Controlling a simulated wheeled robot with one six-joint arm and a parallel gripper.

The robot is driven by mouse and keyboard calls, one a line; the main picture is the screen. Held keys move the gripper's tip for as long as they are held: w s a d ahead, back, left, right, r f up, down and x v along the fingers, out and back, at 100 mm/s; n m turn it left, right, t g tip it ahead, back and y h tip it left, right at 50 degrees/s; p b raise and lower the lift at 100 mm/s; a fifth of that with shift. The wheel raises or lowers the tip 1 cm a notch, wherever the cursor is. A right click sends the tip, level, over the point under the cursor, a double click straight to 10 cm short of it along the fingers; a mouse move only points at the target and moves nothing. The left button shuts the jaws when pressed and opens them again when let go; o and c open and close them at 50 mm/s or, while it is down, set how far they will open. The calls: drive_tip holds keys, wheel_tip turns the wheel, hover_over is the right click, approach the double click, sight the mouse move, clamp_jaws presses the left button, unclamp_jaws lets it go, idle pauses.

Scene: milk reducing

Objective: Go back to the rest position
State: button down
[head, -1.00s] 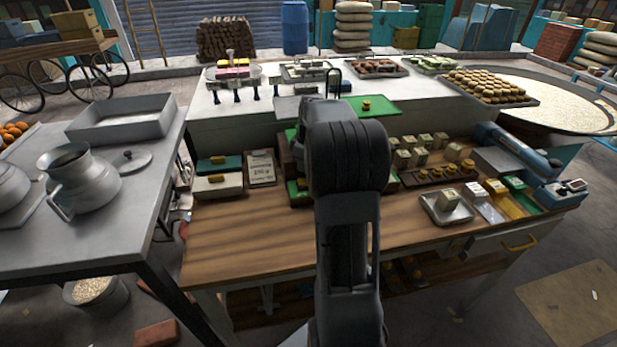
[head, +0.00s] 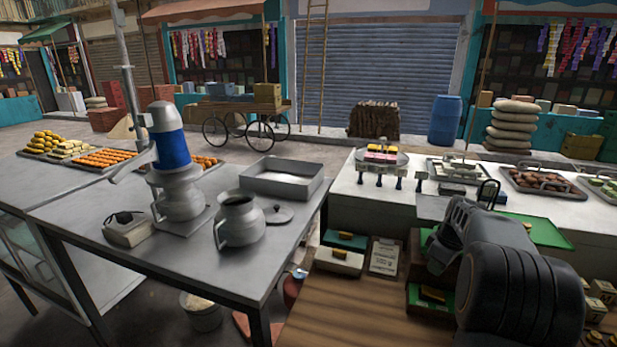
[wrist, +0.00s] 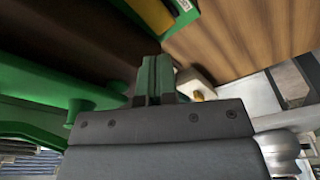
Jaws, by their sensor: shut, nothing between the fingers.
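My gripper (wrist: 155,78) shows in the wrist view with its two fingers together and nothing between them. In the head view my arm rises at the lower right and hides the gripper behind it. The wooden worktable (head: 330,320) lies under the arm. In the wrist view its striped wood top (wrist: 245,35) fills the upper right, and a green surface (wrist: 40,78) lies on the left, close to the fingers.
A grey steel table (head: 150,255) on the left carries a metal jug (head: 240,222), a blue-topped machine (head: 172,150) and a shallow tray (head: 283,178). Two boxes (head: 333,260) and a clipboard (head: 384,256) lie left of my arm. A white counter (head: 350,195) stands behind.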

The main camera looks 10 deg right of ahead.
drive_tip(key=shift+d+m, duration=0.1)
drive_tip(key=shift+m, duration=0.5)
drive_tip(key=s+f+m, duration=0.1)
drive_tip(key=s+a+f+m, duration=0.1)
drive_tip(key=m, duration=0.1)
drive_tip(key=shift+f, duration=0.2)
drive_tip(key=s+a+r+m+t, duration=0.1)
drive_tip(key=s+a+r, duration=0.1)
drive_tip(key=s+a, duration=0.5)
drive_tip(key=s+a+r+m+t+h, duration=0.1)
drive_tip(key=s+a+r+t, duration=0.1)
drive_tip(key=s+a, duration=0.6)
drive_tip(key=a+r, duration=0.1)
drive_tip(key=a, duration=0.6)
drive_tip(key=shift+s+a+r, duration=0.3)
drive_tip(key=shift+a+r, duration=0.05)
drive_tip(key=shift+d, duration=0.1)
